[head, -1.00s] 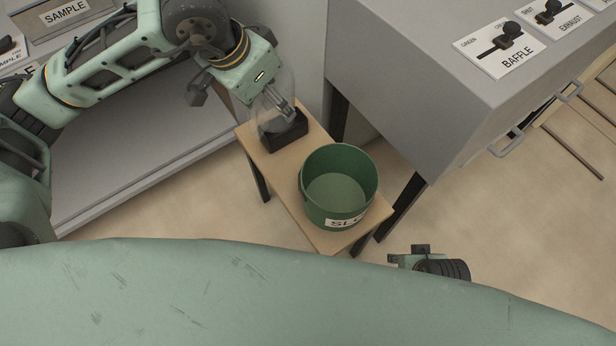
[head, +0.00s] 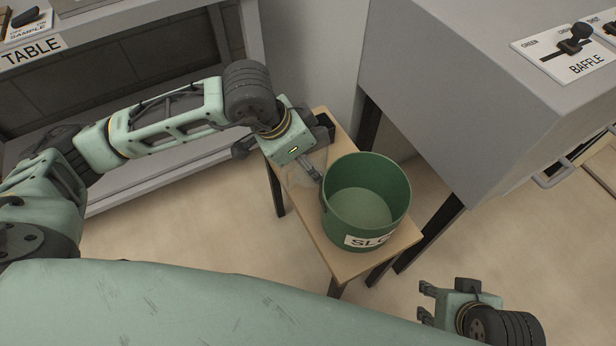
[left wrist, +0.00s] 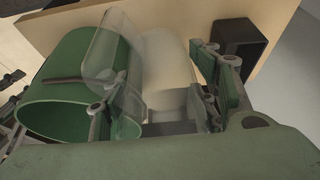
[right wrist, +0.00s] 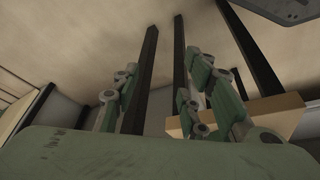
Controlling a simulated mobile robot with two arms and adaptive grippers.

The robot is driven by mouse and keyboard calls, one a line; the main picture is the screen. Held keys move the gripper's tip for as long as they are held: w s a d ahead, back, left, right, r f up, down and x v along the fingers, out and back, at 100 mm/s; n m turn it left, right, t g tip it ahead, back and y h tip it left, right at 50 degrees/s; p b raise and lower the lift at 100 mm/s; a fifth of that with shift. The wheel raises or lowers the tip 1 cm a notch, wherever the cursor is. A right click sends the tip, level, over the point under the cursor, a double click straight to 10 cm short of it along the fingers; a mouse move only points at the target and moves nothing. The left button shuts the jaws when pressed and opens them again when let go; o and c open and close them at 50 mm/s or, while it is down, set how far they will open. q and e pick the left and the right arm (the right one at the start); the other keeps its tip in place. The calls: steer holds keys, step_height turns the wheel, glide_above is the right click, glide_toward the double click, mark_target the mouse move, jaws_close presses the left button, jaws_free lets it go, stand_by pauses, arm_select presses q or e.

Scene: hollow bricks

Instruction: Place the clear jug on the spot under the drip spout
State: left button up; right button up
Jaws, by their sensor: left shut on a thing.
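The clear jug shows faintly in the head view (head: 299,176), between the narrow bench's left edge and the green bucket. It shows larger in the left wrist view (left wrist: 112,68), see-through and partly overlapping the bucket. My left gripper (head: 312,170) is shut on the jug; its fingers also show in the left wrist view (left wrist: 160,105). Whether the jug touches the bench or bucket I cannot tell. My right gripper (head: 427,302) is low at the lower right, empty, with its fingers apart in the right wrist view (right wrist: 165,95). I cannot make out the drip spout or its spot.
The green bucket (head: 337,215), with a lettered label, stands on the wooden bench (head: 345,262). A black block (head: 325,128) is at the bench's far end. A grey cabinet (head: 470,110) with levers rises at right. A grey table (head: 170,165) is at left. Floor between is clear.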

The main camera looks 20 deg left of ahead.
mark_target(307, 177)
arm_select(q)
step_height(307, 177, down, 6)
steer(key=shift+f+b, duration=0.2)
steer(key=shift+b, duration=0.3)
arm_select(e)
steer(key=w+a+r+t, duration=0.2)
steer(key=w+t, duration=0.1)
steer(key=w, duration=0.3)
steer(key=shift+w+r+y, duration=0.15)
steer(key=shift+w+y, duration=0.1)
steer(key=shift+y, duration=0.15)
arm_select(q)
steer(key=shift+f, duration=0.1)
steer(key=o, duration=0.9)
arm_select(e)
steer(key=shift+w+a+r+t, duration=0.15)
steer(key=shift+w+r+t, duration=0.15)
steer(key=shift+w, duration=0.15)
steer(key=shift+w+a+r+t, duration=0.15)
steer(key=shift+w+r+t, duration=0.15)
steer(key=shift+w, duration=0.15)
